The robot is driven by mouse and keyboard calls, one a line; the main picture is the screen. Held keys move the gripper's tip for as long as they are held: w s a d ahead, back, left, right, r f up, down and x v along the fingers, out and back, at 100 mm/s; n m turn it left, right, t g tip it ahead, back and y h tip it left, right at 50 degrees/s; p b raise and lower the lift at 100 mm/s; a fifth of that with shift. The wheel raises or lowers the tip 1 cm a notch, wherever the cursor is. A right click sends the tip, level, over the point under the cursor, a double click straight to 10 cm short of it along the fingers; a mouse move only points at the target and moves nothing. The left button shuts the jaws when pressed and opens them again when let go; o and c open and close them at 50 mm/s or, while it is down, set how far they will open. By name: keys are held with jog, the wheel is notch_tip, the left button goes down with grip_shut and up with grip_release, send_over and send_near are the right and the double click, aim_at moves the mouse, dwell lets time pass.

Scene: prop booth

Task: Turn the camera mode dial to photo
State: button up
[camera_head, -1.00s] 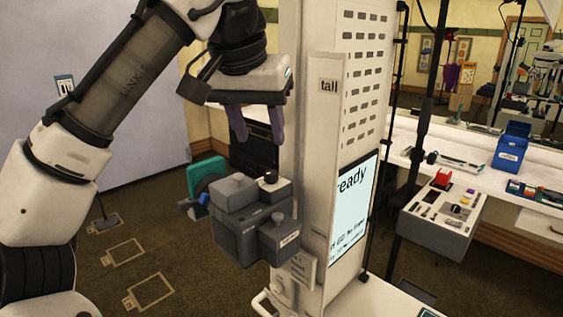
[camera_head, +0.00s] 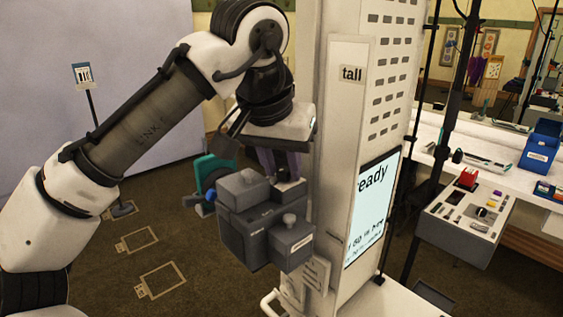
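The grey boxy camera (camera_head: 245,237) stands in the middle of the head view, in front of the white tower, with a round knob on its nearer front block. Its mode dial, a small dark knob on the top right block in the earlier frame, is now mostly hidden by my fingers. My gripper (camera_head: 281,178) points down with its purple fingertips at that top block, around or just above the dial. I cannot tell whether they touch it or how far they are closed. The dial's marks are not readable.
The white tower (camera_head: 351,130) with a "tall" label and lit screen (camera_head: 371,208) stands close to the right of my gripper. A grey control box (camera_head: 466,222) and a counter lie farther right.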

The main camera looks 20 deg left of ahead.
grip_shut()
jog(key=shift+m, duration=0.4)
jog(key=shift+w+a+m+h+p, duration=0.1)
jog(key=shift+m+h+p, duration=0.3)
jog(key=shift+m, duration=0.3)
jog(key=m+g+h, duration=0.1)
jog(key=m, duration=0.2)
jog(key=shift+a, duration=0.15)
jog(key=m, duration=0.2)
jog(key=m+g+h, duration=0.1)
jog(key=m, duration=0.3)
jog(key=shift+w+a+m+g+h, duration=0.2)
jog(key=shift+w+m+g+h, duration=0.1)
jog(key=shift+g, duration=0.1)
jog(key=shift+o, duration=1.9)
grip_release()
